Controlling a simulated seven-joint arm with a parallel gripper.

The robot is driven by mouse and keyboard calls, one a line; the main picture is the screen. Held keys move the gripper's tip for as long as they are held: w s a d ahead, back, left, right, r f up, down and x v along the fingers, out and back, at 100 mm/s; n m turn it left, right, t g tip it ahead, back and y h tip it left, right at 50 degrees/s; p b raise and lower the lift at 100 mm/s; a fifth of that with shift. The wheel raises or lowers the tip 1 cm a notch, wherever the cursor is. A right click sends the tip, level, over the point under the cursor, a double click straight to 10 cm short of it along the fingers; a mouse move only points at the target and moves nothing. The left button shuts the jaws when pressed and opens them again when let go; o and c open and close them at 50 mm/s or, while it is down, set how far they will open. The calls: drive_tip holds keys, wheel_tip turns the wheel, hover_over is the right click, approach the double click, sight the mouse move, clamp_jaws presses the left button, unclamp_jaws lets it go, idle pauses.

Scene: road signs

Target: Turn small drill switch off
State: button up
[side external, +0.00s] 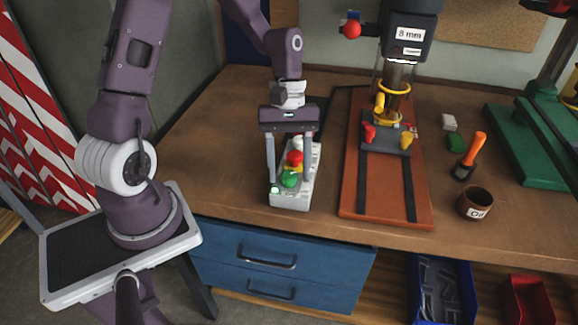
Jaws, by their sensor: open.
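A pale grey switch box (292,196) lies on the workbench below my gripper. It has a red button (295,157), a yellow part (293,168) and a green button (289,179) on top. My gripper (292,188) points down with its fingers apart, one on each side of the box, and nothing is held between them. I cannot tell whether a finger touches the box. A small drill (408,30) marked "8 mm" stands to the right over an orange-brown base (384,205). Which position the switch is in cannot be told.
On the bench (225,150) to the right are an orange-handled brush (473,150), a brown cup (475,203), a green block (456,142) and a green machine base (530,150). Blue drawers (280,265) sit below. The bench left of the box is clear.

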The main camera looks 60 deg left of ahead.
clamp_jaws()
drive_tip(key=shift+m, duration=0.4)
drive_tip(key=m+y, duration=0.1)
drive_tip(key=m, duration=0.1)
drive_tip(key=m+g+y, duration=0.1)
drive_tip(key=m, duration=0.2)
drive_tip(key=shift+w+d+m+g, duration=0.15)
drive_tip(key=shift+m+g, duration=0.15)
drive_tip(key=m+y, duration=0.1)
drive_tip(key=m, duration=0.1)
drive_tip(key=m+y, duration=0.1)
drive_tip(key=m, duration=0.2)
drive_tip(key=shift+d+g, duration=0.15)
drive_tip(key=shift+g, duration=0.15)
drive_tip(key=shift+m, duration=0.4)
unclamp_jaws()
